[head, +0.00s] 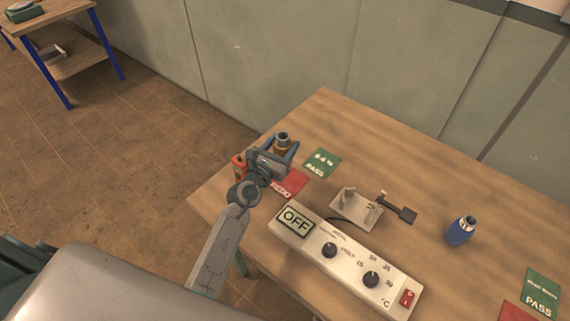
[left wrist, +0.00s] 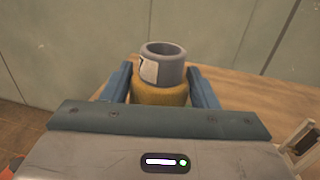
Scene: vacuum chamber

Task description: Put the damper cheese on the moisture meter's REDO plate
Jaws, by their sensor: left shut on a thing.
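My left gripper (head: 281,149) is shut on a yellow-wound cheese (head: 282,143) with a grey tube top. In the left wrist view the cheese (left wrist: 160,93) stands upright between the blue fingers, with a white label on its tube. The red REDO plate (head: 294,183) lies just on the near side of the held cheese, partly hidden by the gripper. I cannot tell whether the cheese touches the table. A blue cheese (head: 459,232) with a grey top stands at the right. My right gripper is not in view.
A green PASS plate (head: 322,163) lies beside the REDO plate. The white meter box (head: 345,267) reads OFF; a metal stand (head: 351,208) with a black-handled part is behind it. An orange object (head: 238,163) is left of the gripper. Another green PASS plate (head: 541,290) is at lower right.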

